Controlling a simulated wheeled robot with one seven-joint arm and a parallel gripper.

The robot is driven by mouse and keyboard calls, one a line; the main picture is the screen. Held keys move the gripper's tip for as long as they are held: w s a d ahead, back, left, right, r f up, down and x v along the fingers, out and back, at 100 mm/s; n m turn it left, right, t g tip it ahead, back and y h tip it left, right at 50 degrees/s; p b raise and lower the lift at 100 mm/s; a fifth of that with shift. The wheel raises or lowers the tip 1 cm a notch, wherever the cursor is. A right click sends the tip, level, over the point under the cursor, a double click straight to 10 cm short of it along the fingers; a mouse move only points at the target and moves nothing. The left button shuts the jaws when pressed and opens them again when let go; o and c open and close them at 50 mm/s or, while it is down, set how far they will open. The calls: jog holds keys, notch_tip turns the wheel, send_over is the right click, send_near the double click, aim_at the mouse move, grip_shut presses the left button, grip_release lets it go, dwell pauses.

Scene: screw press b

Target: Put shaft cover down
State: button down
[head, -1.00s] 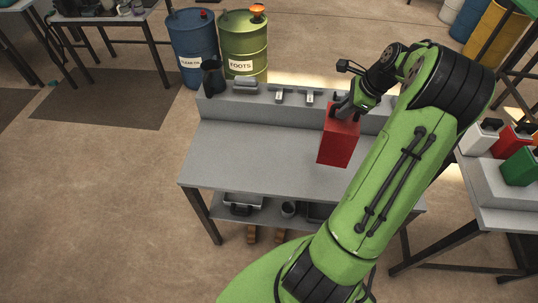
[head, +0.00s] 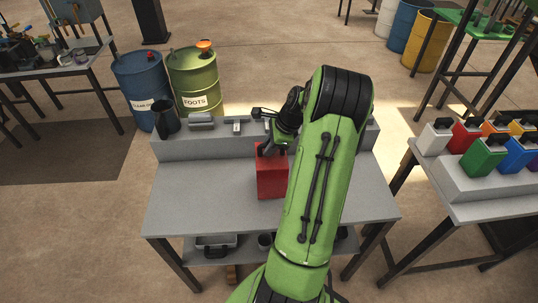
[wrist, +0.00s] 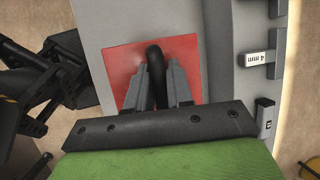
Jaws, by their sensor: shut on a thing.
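The shaft cover appears to be the red box (head: 271,180), with a black handle (wrist: 156,72) on top. My gripper (head: 268,149) is above it, its two grey fingers shut on the black handle in the wrist view. The red top (wrist: 122,74) shows around the fingers. The box is upright over the grey workbench (head: 190,195), near the raised back ledge. I cannot tell whether its underside touches the bench top. My green arm hides the right part of the bench.
A dark jug (head: 166,118) and small blocks stand on the bench's back ledge. Blue (head: 140,88) and green (head: 195,80) drums stand behind. A right-hand bench (head: 470,205) holds several coloured boxes with black handles. The bench top left of the red box is clear.

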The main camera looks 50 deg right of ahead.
notch_tip(320, 180, down, 2)
jog(key=shift+f, duration=0.1)
jog(key=c, duration=1)
grip_release()
jog(key=shift+f, duration=0.1)
